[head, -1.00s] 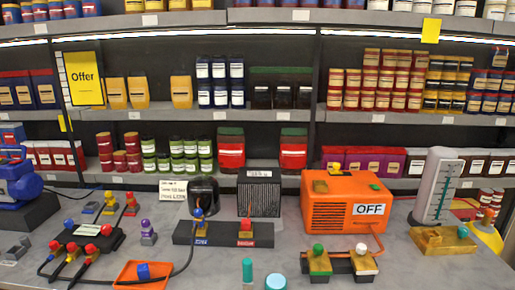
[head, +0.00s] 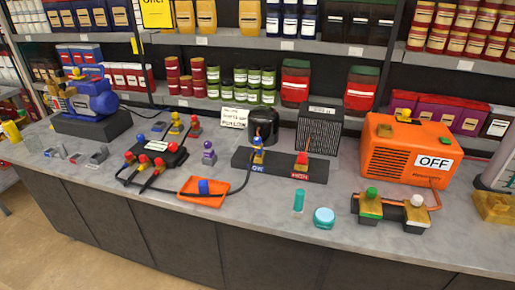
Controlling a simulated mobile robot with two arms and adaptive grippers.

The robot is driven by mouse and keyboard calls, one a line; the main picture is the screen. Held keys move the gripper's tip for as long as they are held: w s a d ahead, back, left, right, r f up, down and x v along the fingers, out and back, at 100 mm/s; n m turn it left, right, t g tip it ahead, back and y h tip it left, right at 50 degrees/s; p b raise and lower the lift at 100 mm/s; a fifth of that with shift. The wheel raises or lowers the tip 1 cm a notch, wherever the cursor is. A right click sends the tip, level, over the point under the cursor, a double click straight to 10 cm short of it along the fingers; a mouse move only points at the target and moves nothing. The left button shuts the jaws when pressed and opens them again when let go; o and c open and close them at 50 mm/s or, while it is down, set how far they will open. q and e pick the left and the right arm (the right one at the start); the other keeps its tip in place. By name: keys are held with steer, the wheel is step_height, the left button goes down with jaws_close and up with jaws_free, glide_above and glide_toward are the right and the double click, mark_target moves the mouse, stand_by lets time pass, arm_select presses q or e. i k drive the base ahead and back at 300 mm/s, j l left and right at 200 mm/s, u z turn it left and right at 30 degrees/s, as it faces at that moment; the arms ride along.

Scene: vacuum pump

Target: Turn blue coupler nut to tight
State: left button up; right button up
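A short blue cylinder (head: 203,187), which may be the blue coupler nut, sits in an orange tray (head: 190,199) on the counter. A black hose runs past the tray. A blue-topped valve (head: 258,142) stands on the left of a black bar, with a red-topped fitting (head: 301,160) on its right. A blue knob (head: 141,139) sits by a black manifold block (head: 160,154) with red fittings. I cannot tell how tight any nut is. Neither of my grippers is in view.
A blue pump (head: 88,101) stands at the counter's left. An orange machine (head: 405,148) marked OFF is at the right. A green-and-white-knobbed valve block (head: 392,209), a teal cylinder (head: 299,201) and a teal jar (head: 324,217) stand nearer. Shelves line the back; the floor in front is clear.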

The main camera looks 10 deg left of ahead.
mark_target(256, 140)
steer(key=i+j, duration=0.1)
steer(key=j, duration=0.3)
steer(key=i+j+z, duration=0.1)
steer(key=j, duration=0.3)
steer(key=i+j, duration=0.15)
steer(key=j, duration=0.25)
steer(key=i+j, duration=0.1)
steer(key=j, duration=0.3)
steer(key=i+j+z, duration=0.1)
steer(key=j, duration=0.3)
